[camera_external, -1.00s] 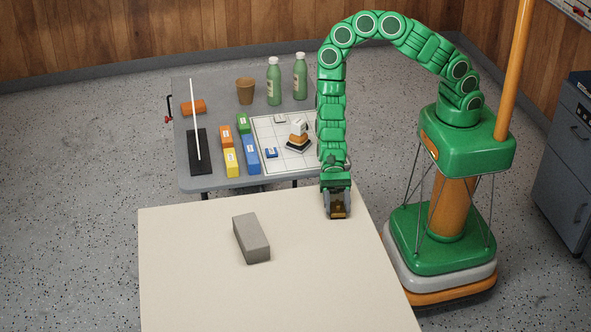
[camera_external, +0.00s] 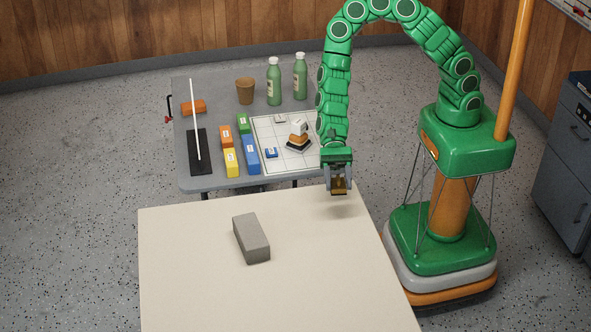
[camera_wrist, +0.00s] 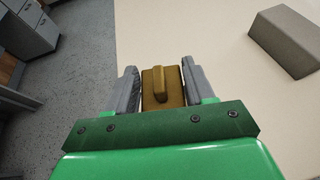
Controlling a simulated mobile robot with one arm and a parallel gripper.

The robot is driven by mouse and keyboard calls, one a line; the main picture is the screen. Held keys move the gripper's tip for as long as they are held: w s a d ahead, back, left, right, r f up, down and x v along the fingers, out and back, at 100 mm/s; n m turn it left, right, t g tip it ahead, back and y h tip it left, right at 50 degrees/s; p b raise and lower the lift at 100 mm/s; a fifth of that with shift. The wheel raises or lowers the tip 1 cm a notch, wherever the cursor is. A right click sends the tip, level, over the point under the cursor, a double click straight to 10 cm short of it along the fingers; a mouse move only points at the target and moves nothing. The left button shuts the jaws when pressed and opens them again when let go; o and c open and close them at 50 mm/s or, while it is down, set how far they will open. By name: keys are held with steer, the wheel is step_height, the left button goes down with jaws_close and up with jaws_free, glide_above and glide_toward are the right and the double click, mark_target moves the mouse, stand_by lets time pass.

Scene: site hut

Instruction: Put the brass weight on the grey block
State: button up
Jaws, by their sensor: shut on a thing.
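The brass weight (camera_external: 339,187) is a small brown-gold block with a raised ridge on top. My gripper (camera_external: 338,183) is shut on it and holds it above the far right part of the cream table, with a shadow below. In the wrist view the brass weight (camera_wrist: 163,88) sits between the two grey fingers of my gripper (camera_wrist: 163,90). The grey block (camera_external: 251,238) lies flat on the cream table, to the left of and nearer the camera than my gripper. It also shows at the upper right of the wrist view (camera_wrist: 288,42). Its top is bare.
The cream table (camera_external: 200,290) is otherwise clear. Behind it, a grey table (camera_external: 215,92) holds several coloured boxes, green bottles (camera_external: 274,82), a brown cup (camera_external: 245,91), a gridded board (camera_external: 264,130) and a thin white upright rod (camera_external: 195,120). A grey cabinet (camera_external: 565,150) stands at the right.

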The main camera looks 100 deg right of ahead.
steer(key=w+a+r+m+t, duration=0.3)
steer(key=w+r, duration=0.6)
steer(key=w, duration=0.6)
glide_above(250, 231)
steer(key=s, duration=0.2)
steer(key=shift+h, duration=0.4)
steer(key=f, duration=0.6)
steer(key=shift+d+f, duration=0.35)
steer(key=shift+d, duration=0.05)
steer(key=shift+w+a+f, duration=0.25)
steer(key=shift+w+f, duration=0.3)
steer(key=shift+f, duration=0.2)
steer(key=shift+w+a+f, duration=0.25)
steer(key=shift+w+f, duration=0.3)
steer(key=shift+f, duration=0.15)
steer(key=shift+f+t, duration=0.3)
steer(key=shift+f, duration=1.15)
steer(key=shift+f, duration=0.1)
steer(key=o, duration=1.4)
